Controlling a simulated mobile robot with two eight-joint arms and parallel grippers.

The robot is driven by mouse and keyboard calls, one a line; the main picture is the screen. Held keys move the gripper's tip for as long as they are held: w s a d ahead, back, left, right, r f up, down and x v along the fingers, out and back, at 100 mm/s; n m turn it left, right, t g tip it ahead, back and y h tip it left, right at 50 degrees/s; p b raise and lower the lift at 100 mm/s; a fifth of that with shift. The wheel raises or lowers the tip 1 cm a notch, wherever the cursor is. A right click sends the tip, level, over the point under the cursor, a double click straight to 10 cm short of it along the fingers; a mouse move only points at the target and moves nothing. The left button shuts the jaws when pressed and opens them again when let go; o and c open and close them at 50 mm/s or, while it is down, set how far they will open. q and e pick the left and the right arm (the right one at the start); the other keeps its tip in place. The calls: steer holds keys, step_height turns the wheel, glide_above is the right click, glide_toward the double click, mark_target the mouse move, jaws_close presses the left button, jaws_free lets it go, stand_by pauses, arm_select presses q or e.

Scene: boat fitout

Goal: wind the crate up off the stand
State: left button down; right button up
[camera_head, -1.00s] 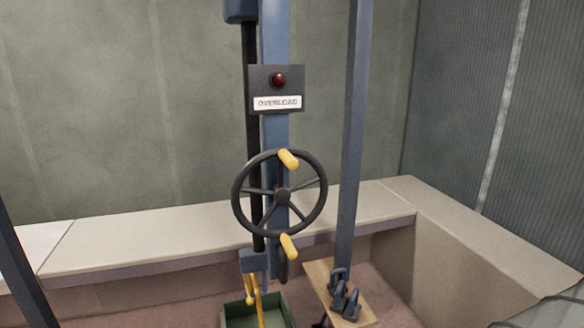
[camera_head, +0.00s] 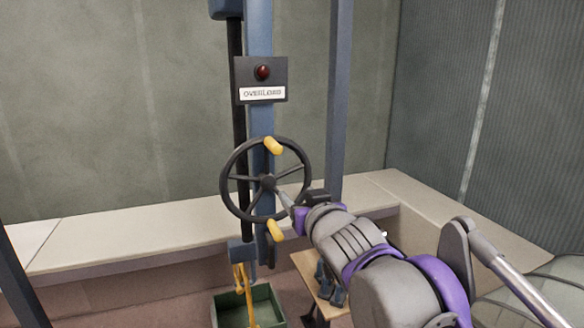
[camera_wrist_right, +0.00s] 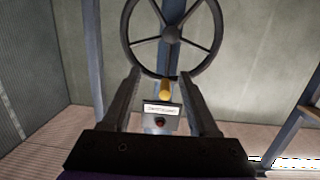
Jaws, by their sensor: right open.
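The dark handwheel (camera_head: 224,172) on the blue post carries an upper yellow handle (camera_head: 273,146) and a lower yellow handle (camera_head: 276,230). The green crate (camera_head: 270,302) is low in the head view, with yellow slings (camera_head: 247,298) rising to a blue block (camera_head: 242,251). What is under the crate is out of view. My right gripper (camera_head: 290,203) is in front of the wheel's lower right part. In the right wrist view its jaws (camera_wrist_right: 160,76) are apart, with a yellow handle (camera_wrist_right: 166,91) between them in the picture; no contact is clear. My left gripper is not in view.
An overload box (camera_head: 245,75) with a dark red lamp (camera_head: 263,72) is on the post above the wheel. A second blue post (camera_head: 340,100) stands to the right. A wooden board (camera_head: 305,264) with shackles (camera_head: 328,285) lies beside the crate. A beige ledge (camera_head: 130,246) runs behind.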

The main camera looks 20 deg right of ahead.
steer(key=t+y, duration=0.1)
steer(key=t, duration=0.1)
glide_toward(274, 147)
steer(key=shift+n, duration=0.3)
steer(key=shift+w+d+f+p, duration=0.1)
steer(key=shift+w+d+p, duration=0.15)
steer(key=shift+w, duration=1.35)
steer(key=shift+w+d+f+p, duration=0.1)
steer(key=shift+w+d, duration=0.1)
steer(key=shift+w, duration=1.45)
steer(key=shift+w+r+p, duration=0.1)
steer(key=shift+w+p, duration=0.2)
steer(key=shift+w, duration=0.5)
steer(key=shift+w+p, duration=0.7)
steer(key=shift+w, duration=1.6)
